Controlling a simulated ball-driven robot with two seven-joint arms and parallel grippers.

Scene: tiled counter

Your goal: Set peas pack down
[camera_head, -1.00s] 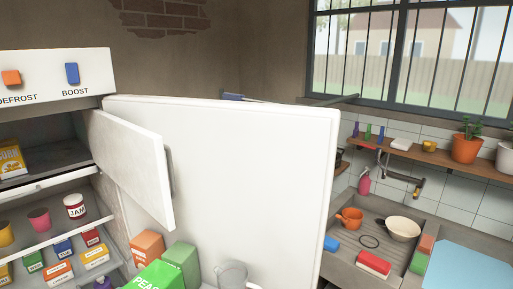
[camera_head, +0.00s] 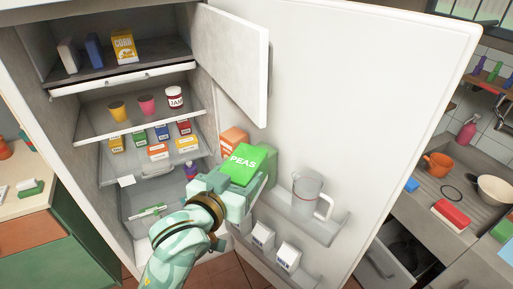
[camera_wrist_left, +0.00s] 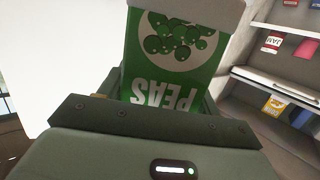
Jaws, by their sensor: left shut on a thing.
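The peas pack (camera_head: 246,164) is a green box with white PEAS lettering. My left gripper (camera_head: 232,184) is shut on it and holds it in front of the open fridge door, near the door's upper shelf. In the left wrist view the pack (camera_wrist_left: 175,45) stands between the jaws, its lettering upside down in the picture. The fridge (camera_head: 95,165) is open, with its inner freezer flap (camera_head: 235,55) swung out too. In the freezer compartment a yellow corn box (camera_head: 123,47) stands beside a blue and a white box. My right gripper is not in view.
The door shelf holds an orange box (camera_head: 233,140), a green box partly behind the pack, and a clear jug (camera_head: 307,187). White cartons (camera_head: 288,256) stand on the lower door shelf. Fridge shelves hold cups, a jam jar (camera_head: 175,98) and small boxes. The freezer floor's right part is free.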

